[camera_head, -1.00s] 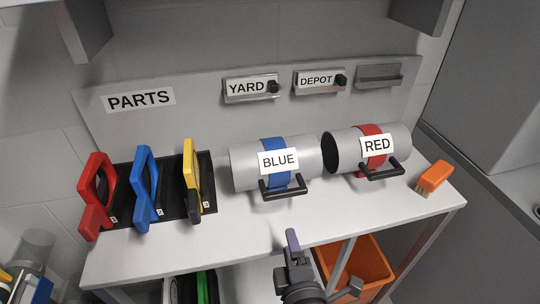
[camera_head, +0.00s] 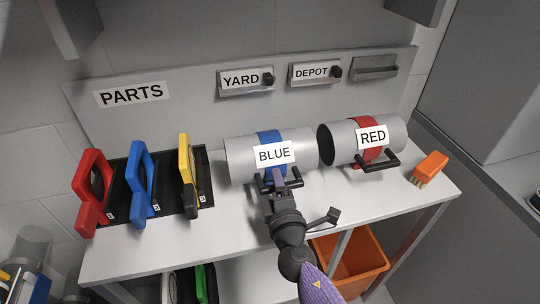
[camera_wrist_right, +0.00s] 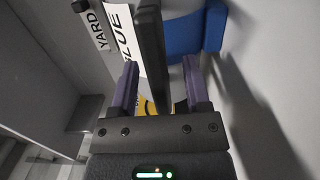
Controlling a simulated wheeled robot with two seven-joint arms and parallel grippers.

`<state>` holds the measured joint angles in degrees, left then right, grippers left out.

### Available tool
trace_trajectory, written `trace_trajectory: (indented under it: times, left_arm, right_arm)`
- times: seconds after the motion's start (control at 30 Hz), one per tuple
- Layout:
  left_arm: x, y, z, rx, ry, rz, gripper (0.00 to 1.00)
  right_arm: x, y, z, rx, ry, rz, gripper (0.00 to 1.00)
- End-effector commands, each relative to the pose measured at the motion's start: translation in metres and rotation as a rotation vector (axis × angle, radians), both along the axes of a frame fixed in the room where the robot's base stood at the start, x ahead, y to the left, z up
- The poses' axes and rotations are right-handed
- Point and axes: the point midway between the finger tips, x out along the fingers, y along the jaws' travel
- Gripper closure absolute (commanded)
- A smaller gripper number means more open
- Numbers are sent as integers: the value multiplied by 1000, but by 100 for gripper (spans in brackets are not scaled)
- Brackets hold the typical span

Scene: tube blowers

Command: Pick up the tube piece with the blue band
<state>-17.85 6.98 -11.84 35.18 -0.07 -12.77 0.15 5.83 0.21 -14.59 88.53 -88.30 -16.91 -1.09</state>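The tube piece with the blue band (camera_head: 240,158) lies on its side on the white bench, with a BLUE label and a black bar handle (camera_head: 264,186) on its front. My right gripper (camera_head: 279,182) is at that handle. In the right wrist view, the purple fingers of my right gripper (camera_wrist_right: 160,88) are apart, with the black handle (camera_wrist_right: 150,45) running between them. A gap shows beside the handle, so the fingers do not clamp it. The blue band (camera_wrist_right: 197,35) is just beyond. My left gripper is not in view.
The red-banded tube (camera_head: 345,143) lies close to the right. An orange brush (camera_head: 431,167) is at the bench's right end. Red (camera_head: 92,190), blue (camera_head: 140,185) and yellow (camera_head: 187,165) clamp-like pieces stand at the left. An orange bin (camera_head: 350,265) is below.

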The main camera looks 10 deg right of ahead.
Motion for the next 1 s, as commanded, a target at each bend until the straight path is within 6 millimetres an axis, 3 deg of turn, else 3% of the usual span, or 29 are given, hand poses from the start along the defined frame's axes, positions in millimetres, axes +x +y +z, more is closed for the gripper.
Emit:
trace_trajectory:
  times: [0.03,0.27,1.0]
  left_arm:
    - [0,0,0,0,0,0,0]
    - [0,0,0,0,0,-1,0]
    - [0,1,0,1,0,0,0]
  right_arm:
    - [0,0,0,0,0,0,52]
    - [0,0,0,0,0,0,100]
    - [-1,0,-1,0,1,0,100]
